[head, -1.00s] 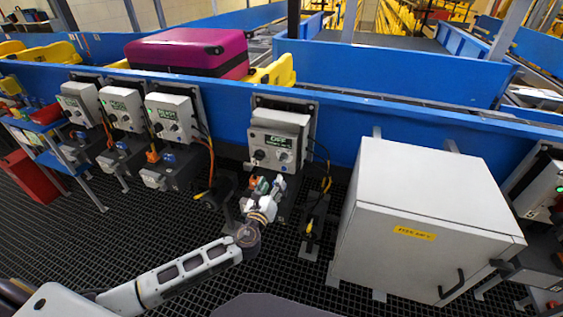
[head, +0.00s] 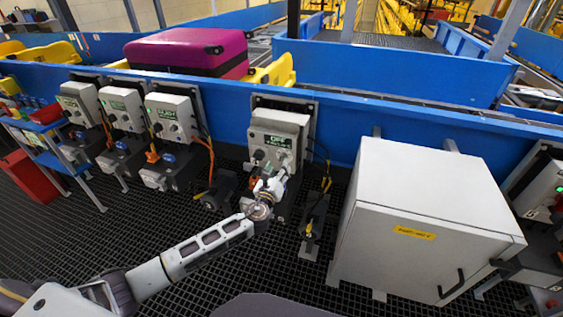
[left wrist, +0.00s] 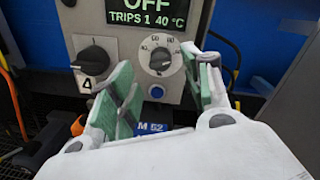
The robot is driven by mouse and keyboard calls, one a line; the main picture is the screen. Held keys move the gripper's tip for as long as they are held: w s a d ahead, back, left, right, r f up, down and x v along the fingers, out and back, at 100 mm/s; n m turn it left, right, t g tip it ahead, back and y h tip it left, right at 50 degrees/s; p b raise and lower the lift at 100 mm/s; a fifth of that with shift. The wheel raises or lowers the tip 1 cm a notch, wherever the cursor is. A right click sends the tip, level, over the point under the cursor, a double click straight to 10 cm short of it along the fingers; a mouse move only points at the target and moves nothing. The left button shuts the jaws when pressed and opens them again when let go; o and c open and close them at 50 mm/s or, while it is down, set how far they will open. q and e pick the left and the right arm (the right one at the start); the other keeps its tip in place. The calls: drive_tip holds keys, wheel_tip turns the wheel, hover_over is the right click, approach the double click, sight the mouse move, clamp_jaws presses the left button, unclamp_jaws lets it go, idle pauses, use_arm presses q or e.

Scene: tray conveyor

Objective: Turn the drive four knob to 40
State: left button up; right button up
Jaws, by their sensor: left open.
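The drive four box (head: 280,122) is a light grey unit on the blue conveyor wall. Its display in the left wrist view (left wrist: 152,18) reads "OFF", "TRIPS 1" and "40 °C". Below it, a round knob with a numbered dial (left wrist: 160,60) is at right. A black rotary switch (left wrist: 94,58) is at left, with a "4" label under it. A blue button (left wrist: 157,91) is below the dial. My left gripper (left wrist: 168,82) is open and empty in front of the box, its green-padded fingers either side of the dial in the picture. It also shows in the head view (head: 276,174). The dial's exact setting is unclear.
Several similar drive boxes (head: 172,116) stand to the left. A large white cabinet (head: 425,200) stands to the right. A magenta suitcase (head: 190,50) lies on the conveyor. Cables hang beside the boxes.

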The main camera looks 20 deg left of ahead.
sight(282, 160)
use_arm(q)
drive_tip(key=shift+w, duration=2.55)
use_arm(e)
drive_tip(key=shift+w+a, duration=0.2)
drive_tip(key=shift+w, duration=0.4)
drive_tip(key=shift+s, duration=0.2)
use_arm(q)
drive_tip(key=c, duration=1)
